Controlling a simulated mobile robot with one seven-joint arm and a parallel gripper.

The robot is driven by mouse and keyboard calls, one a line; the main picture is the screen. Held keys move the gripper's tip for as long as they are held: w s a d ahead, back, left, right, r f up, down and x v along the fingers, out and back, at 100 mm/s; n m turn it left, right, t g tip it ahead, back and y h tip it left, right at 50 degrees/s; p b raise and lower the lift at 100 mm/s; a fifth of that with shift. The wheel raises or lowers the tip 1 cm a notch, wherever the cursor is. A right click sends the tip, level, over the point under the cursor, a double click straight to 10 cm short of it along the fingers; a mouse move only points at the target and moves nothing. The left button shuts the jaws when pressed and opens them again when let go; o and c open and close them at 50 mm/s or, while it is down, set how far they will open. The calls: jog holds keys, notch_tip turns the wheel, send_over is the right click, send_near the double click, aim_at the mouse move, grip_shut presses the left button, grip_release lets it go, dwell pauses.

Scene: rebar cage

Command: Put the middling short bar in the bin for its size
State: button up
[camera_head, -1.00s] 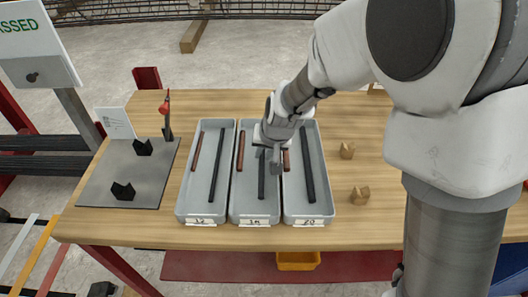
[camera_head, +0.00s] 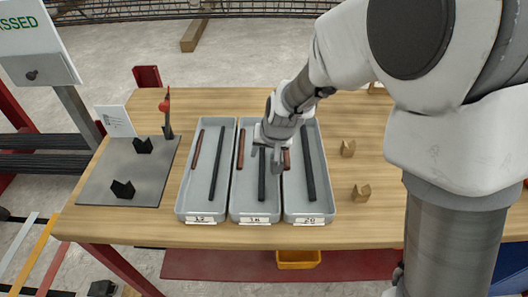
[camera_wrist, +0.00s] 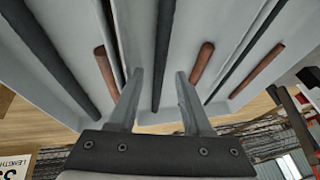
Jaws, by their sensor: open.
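Three grey bins stand side by side: the left bin (camera_head: 182,207), the middle bin (camera_head: 234,208) and the right bin (camera_head: 327,206), with number labels in front. The middle bin holds a dark bar (camera_head: 262,180) and a thinner rusty-brown short bar (camera_head: 241,150). The left bin holds a brown short bar (camera_head: 196,150); the right bin holds another (camera_head: 286,160), partly hidden by my gripper. My gripper (camera_head: 269,158) is open above the middle bin. In the wrist view, the dark bar (camera_wrist: 163,45) runs toward the gap between my fingertips (camera_wrist: 160,73), with nothing gripped.
Longer dark bars lie in the left bin (camera_head: 217,165) and right bin (camera_head: 308,165). A grey plate (camera_head: 100,185) with black holders is at the left. Wooden blocks (camera_head: 347,149) stand right of the bins. A yellow container (camera_head: 298,259) is below the table's front edge.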

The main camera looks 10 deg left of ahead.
jog(key=p+v, duration=0.3)
jog(key=v, duration=0.8)
jog(key=s+d+r+m+t+h, duration=0.1)
jog(key=s+d+r, duration=0.2)
jog(key=d+r, duration=0.3)
jog(key=s+d+r, duration=0.3)
jog(key=d, duration=0.5)
jog(key=s+d+r+m+h, duration=0.1)
jog(key=s+d+r+h, duration=0.1)
jog(key=s+d, duration=0.8)
jog(key=shift+r+t, duration=0.3)
jog(key=shift+t, duration=0.1)
notch_tip(320, 180, up, 9)
jog(key=p, duration=0.8)
jog(key=shift+w+f, duration=0.1)
jog(key=shift+f, duration=0.05)
